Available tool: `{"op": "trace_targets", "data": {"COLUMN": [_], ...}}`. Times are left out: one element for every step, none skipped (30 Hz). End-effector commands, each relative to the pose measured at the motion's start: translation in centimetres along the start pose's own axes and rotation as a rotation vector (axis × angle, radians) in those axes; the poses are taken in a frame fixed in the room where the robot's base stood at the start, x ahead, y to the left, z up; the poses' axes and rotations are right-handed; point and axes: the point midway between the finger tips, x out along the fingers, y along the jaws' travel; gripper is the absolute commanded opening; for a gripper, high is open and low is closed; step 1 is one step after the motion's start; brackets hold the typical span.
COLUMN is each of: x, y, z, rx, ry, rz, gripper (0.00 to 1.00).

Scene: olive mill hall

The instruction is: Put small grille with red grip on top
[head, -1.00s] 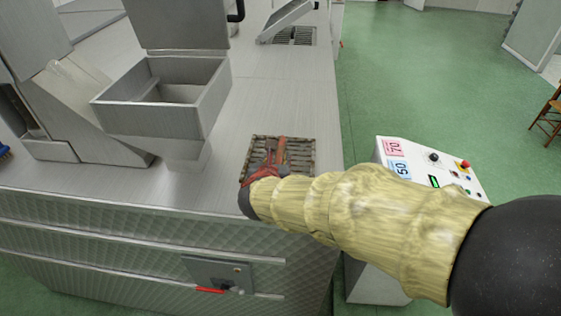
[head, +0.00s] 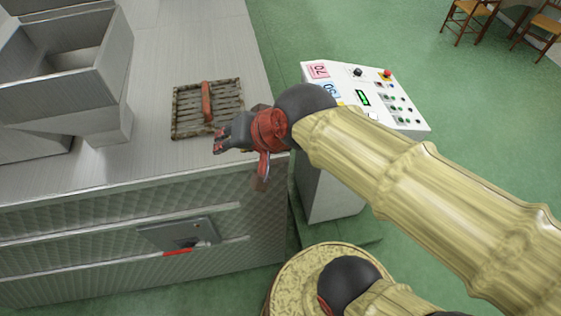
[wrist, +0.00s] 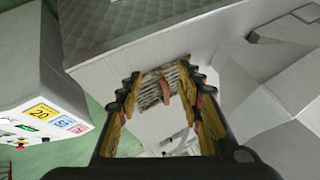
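The small grille (head: 184,105) is a square of dirty grey-brown slats lying flat on the steel worktop (head: 205,50). Its red-brown grip (head: 208,101) runs across its middle on top. My gripper (head: 217,143) is just in front and to the right of the grille in the head view, above the worktop's front edge. In the wrist view the grille (wrist: 150,93) and its grip (wrist: 164,90) show beyond and between the spread fingers of my gripper (wrist: 161,92). The gripper is open and empty, apart from the grille.
A steel hopper box (head: 112,85) stands left of the grille. A white control console (head: 345,72) with buttons stands to the right of the worktop. A switch panel (head: 160,236) with a red handle is on the worktop's front face. Wooden chairs (head: 470,18) stand far right on open green floor.

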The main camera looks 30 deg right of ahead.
Motion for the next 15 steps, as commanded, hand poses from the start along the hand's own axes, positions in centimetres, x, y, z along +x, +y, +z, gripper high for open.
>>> {"op": "trace_targets", "data": {"x": [-1.2, -1.8, -2.5, -3.0, -3.4, -3.9, -4.2, -4.4, -4.6, -4.7, -4.7, -4.8, -4.8, -4.8, -4.7], "y": [2.1, 3.2, 4.6, 5.6, 6.4, 7.2, 7.8, 8.2, 8.6, 8.8, 8.9, 9.0, 9.0, 8.9, 8.9], "z": [0.8, 1.3, 1.9, 2.2, 2.6, 2.9, 3.1, 3.2, 3.4, 3.5, 3.5, 3.5, 3.5, 3.5, 3.5], "rx": [-0.127, -0.200, -0.285, -0.337, -0.383, -0.434, -0.463, -0.485, -0.507, -0.517, -0.523, -0.527, -0.528, -0.527, -0.526], "ry": [-0.015, -0.030, -0.049, -0.063, -0.077, -0.091, -0.101, -0.109, -0.118, -0.122, -0.124, -0.126, -0.126, -0.126, -0.126], "rz": [0.054, 0.086, 0.124, 0.150, 0.172, 0.196, 0.210, 0.221, 0.232, 0.237, 0.240, 0.242, 0.242, 0.241, 0.241], "gripper": [0.36, 0.36, 0.36, 0.36, 0.36, 0.36, 0.36, 0.36, 0.36, 0.36, 0.36, 0.36, 0.36, 0.36, 0.36]}}
